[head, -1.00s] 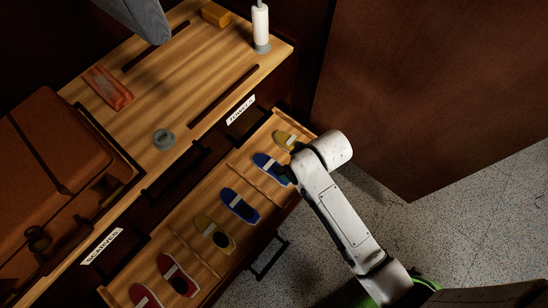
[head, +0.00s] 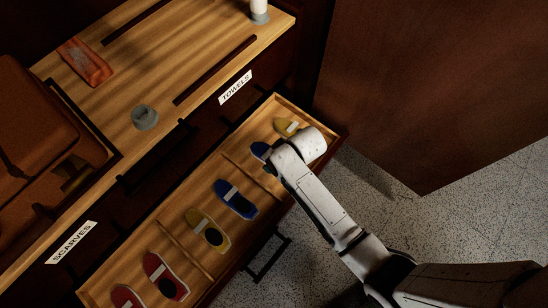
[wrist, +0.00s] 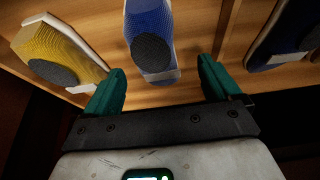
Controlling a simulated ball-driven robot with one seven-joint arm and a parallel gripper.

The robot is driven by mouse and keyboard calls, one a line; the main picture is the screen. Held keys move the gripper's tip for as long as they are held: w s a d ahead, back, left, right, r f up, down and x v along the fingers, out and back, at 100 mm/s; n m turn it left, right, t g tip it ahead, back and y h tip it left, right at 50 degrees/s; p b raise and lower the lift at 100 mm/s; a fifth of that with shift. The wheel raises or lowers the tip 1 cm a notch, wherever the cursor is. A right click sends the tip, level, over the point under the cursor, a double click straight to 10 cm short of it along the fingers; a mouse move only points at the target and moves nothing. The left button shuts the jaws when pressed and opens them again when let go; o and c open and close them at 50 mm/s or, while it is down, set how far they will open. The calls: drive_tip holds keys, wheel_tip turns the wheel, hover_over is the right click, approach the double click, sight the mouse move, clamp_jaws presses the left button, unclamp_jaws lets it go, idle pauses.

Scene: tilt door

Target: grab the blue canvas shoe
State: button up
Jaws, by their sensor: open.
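A blue canvas shoe (head: 260,150) lies in the open drawer, mostly hidden behind my arm in the head view. In the wrist view this blue shoe (wrist: 150,35) is in the middle, with its near end between my fingertips. My gripper (wrist: 162,68) is open, with one teal finger to each side of that end; I cannot tell how far above the drawer floor they are. A second blue shoe (head: 235,199) lies across a thin divider and also shows at the right of the wrist view (wrist: 285,38).
A yellow shoe (head: 288,126) lies close beside the blue one, left in the wrist view (wrist: 60,50). Another yellow shoe (head: 208,230) and two red shoes (head: 165,276) lie farther down the drawer (head: 200,268). The wooden top (head: 165,75) overhangs behind.

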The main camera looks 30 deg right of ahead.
sight(261, 151)
drive_tip(key=b+x, duration=0.3)
drive_tip(key=x, duration=0.2)
drive_tip(key=shift+d, duration=0.1)
drive_tip(key=shift+r, duration=0.1)
drive_tip(key=shift+c, duration=0.4)
drive_tip(key=c, duration=1.1)
